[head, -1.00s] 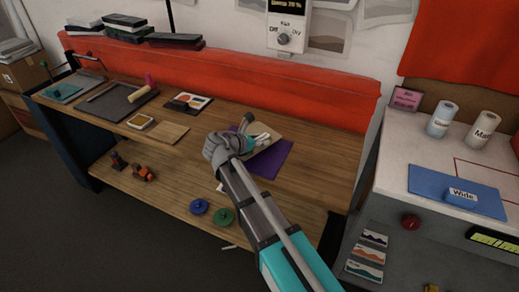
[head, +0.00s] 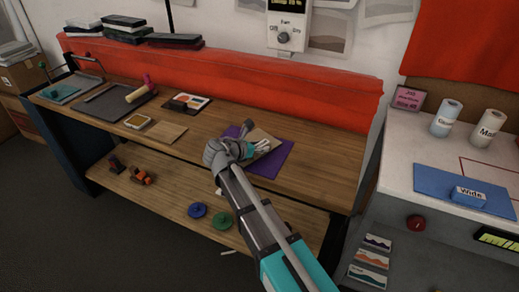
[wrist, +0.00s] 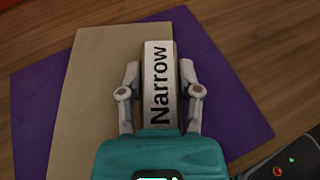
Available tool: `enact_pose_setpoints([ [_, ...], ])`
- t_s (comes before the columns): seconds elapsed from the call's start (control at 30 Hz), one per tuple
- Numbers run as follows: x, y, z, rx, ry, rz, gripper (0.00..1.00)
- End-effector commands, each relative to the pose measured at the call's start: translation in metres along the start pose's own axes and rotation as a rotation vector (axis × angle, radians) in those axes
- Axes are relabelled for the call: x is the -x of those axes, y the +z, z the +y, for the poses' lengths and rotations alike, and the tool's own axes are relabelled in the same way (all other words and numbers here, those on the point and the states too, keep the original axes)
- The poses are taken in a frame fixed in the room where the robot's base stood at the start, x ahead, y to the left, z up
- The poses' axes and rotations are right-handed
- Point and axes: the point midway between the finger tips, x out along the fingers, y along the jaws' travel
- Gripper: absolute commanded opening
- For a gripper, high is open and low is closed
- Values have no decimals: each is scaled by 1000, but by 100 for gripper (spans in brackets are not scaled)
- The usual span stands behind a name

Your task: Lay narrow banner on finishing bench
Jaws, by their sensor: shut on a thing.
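The narrow banner is a tan rectangular sheet (head: 263,136) with a block handle lettered "Narrow" (wrist: 158,85). My gripper (head: 258,148) is shut on that handle, with one finger on each side in the wrist view (wrist: 159,82). The tan sheet overlies a purple rectangle (head: 273,167) on the wooden finishing bench (head: 325,172). In the wrist view the purple rectangle (wrist: 38,115) shows on both sides of the sheet, set at an angle to it. I cannot tell whether the sheet touches the purple surface. My gripper hides part of the sheet.
A blue sheet with a "Wide" handle (head: 469,195) lies on the white counter (head: 402,158) at right. A colour card (head: 186,102), a dark tray (head: 112,104) and a wooden block (head: 167,132) occupy the bench's left. A red padded back (head: 250,83) runs behind.

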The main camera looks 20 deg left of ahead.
Motion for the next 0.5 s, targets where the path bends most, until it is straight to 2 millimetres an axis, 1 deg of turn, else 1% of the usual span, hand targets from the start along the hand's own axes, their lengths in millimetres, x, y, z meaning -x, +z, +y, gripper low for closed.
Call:
enact_pose_setpoints([
  [0.37,-1,-2,0,0,0,0,0],
  [0.4,-1,-3,0,0,0,0,47],
  [0.47,0,-2,0,0,0,0,58],
  [0.5,0,-2,0,0,0,0,65],
])
